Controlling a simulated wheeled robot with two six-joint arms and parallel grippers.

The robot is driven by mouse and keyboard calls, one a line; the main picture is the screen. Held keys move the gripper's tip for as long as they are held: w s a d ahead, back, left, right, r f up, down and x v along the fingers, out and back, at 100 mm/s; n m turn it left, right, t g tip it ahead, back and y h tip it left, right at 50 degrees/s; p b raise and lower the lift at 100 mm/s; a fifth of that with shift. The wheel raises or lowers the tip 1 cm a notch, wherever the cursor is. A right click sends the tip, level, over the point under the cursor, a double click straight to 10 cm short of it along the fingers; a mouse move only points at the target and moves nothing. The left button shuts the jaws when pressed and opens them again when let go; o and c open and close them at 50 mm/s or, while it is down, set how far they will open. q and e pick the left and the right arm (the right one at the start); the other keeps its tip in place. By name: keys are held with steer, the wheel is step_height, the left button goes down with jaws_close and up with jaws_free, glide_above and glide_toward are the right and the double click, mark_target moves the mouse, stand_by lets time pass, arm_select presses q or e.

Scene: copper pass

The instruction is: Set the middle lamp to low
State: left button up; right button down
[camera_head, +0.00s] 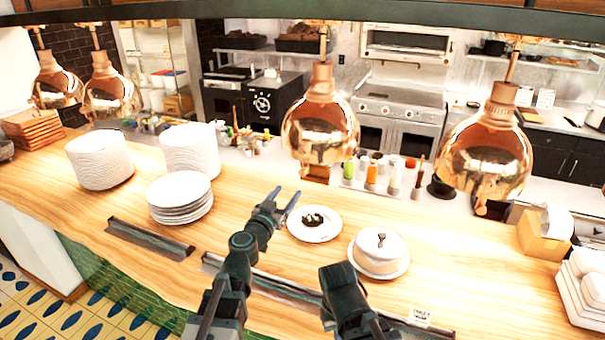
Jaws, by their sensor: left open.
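Several copper dome lamps hang over the pass. The lamp nearest the picture's middle (320,128) hangs above the back edge of the counter. Another copper lamp (485,155) hangs to its right, and two more, the inner left lamp (111,92) and the outer left lamp (56,84), hang at the far left. No lamp's setting can be read clearly. My left gripper (283,203) is open and empty, its fingers pointing up and away, below and apart from the middle lamp. Only a dark part of my right arm shows; its gripper fingers do not show.
The wooden counter (100,210) carries plate stacks (98,160) at left. A plate with dark food (314,224) and a white covered dish (379,252) stand right of my left gripper. Bottles (371,175) stand behind. Metal ticket rails (150,238) line the front.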

mark_target(302, 174)
arm_select(q)
steer(key=x, duration=1.2)
steer(key=shift+w+d+f, duration=0.1)
steer(key=shift+w, duration=0.1)
jaws_close()
stand_by(0.9)
